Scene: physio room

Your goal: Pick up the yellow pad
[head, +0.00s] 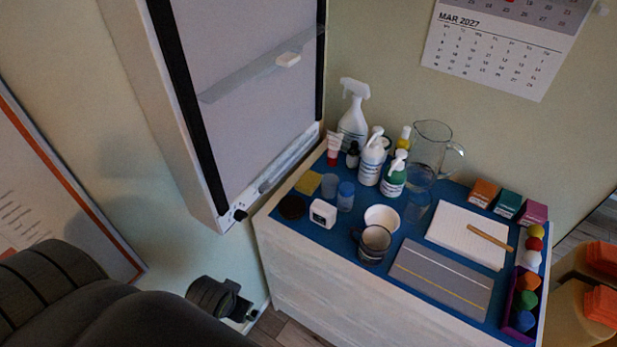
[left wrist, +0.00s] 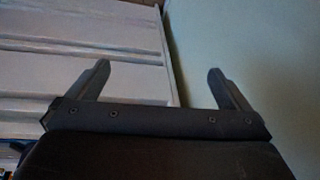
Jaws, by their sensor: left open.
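The yellow pad (head: 308,183) is a small flat square near the left edge of the blue top of a pale cabinet in the head view. A round black item sits just in front of it and a small clear blue cup stands to its right. My left gripper (head: 247,312) is low beside the cabinet's left side, below and in front of the pad and apart from it. The left wrist view shows its two fingers (left wrist: 158,75) spread with nothing between them. The pad does not show there. My right gripper is in neither view.
The cabinet's blue top (head: 320,250) is crowded: a white box (head: 323,213), cups, a white bowl (head: 382,218), bottles, a glass jug (head: 430,150), a notepad (head: 468,235) and coloured balls. Drawer fronts (left wrist: 85,55) show in the left wrist view.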

